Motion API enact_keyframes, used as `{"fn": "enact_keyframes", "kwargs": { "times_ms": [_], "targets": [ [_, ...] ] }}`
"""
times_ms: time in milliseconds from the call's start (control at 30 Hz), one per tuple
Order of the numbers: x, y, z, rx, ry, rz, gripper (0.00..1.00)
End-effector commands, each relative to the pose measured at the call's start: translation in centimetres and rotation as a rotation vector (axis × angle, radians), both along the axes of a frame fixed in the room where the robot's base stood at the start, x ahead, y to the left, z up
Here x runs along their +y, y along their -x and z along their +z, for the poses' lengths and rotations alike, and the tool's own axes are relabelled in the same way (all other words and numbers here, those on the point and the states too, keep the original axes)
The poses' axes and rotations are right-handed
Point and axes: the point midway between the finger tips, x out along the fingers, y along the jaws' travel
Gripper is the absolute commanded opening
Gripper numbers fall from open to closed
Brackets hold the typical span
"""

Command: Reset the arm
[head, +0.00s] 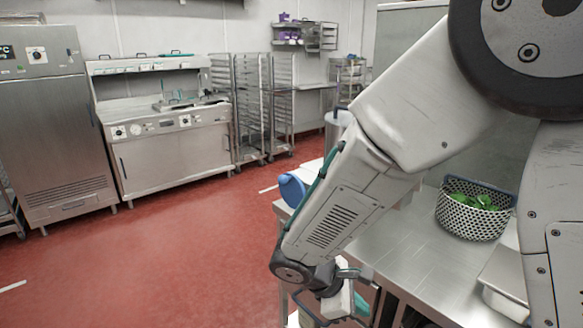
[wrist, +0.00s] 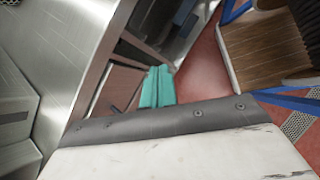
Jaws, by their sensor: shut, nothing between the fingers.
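My arm reaches down from the upper right of the head view and hangs beside the left end of the steel table (head: 395,240). My gripper (head: 361,304) is low at the bottom of that view, partly hidden by the wrist parts. In the wrist view the teal fingers of my gripper (wrist: 158,87) are together, with nothing held between them. They are over the space beside the cabinet-like steel and brown surfaces, not touching anything that I can make out.
A perforated basket (head: 470,215) with green leaves stands on the table, with a metal pan (head: 505,280) nearer. A steel cooking unit (head: 175,150), a fridge (head: 55,140) and racks (head: 250,105) line the back. The red floor (head: 150,255) at left is clear.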

Motion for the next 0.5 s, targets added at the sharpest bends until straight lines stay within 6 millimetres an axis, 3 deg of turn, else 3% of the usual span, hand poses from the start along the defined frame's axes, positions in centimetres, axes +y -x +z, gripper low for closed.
{"fn": "enact_keyframes", "kwargs": {
  "times_ms": [33, 200, 500],
  "targets": [
    [-1.3, 0.9, 1.8, -0.028, -0.036, -0.100, 0.00],
    [-4.8, 5.0, 6.5, -0.107, -0.164, -0.442, 0.00],
    [-8.5, 12.1, 12.7, -0.230, -0.412, -0.944, 0.00]
  ]
}}
